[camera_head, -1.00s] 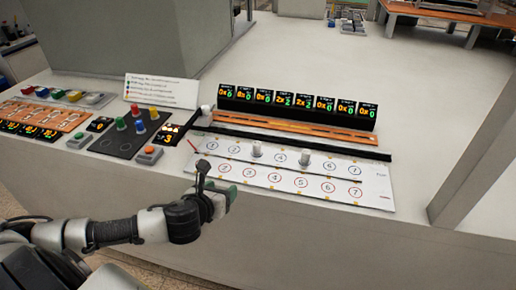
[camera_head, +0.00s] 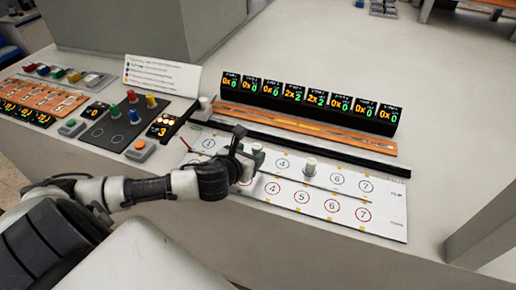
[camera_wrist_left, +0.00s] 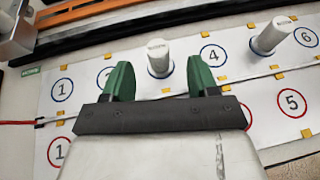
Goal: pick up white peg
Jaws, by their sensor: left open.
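Two white pegs stand upright on the white numbered board (camera_head: 385,215). In the left wrist view, the nearer white peg (camera_wrist_left: 159,57) stands between and just beyond the two green fingertips, left of circle 4. The other white peg (camera_wrist_left: 271,36) stands to the right, between circles 4 and 6; it also shows in the head view (camera_head: 310,166). My left gripper (camera_wrist_left: 157,80) is open and empty, with the nearer peg apart from both fingers. In the head view my left gripper (camera_head: 248,158) hides most of that nearer peg. My right gripper is not in view.
Behind the board are a black rail (camera_head: 345,158), an orange strip (camera_head: 270,126) and a row of displays (camera_head: 308,96). Left stand a panel with coloured pegs (camera_head: 125,120), an orange button (camera_head: 140,149) and a sign (camera_head: 162,75). The counter behind is clear.

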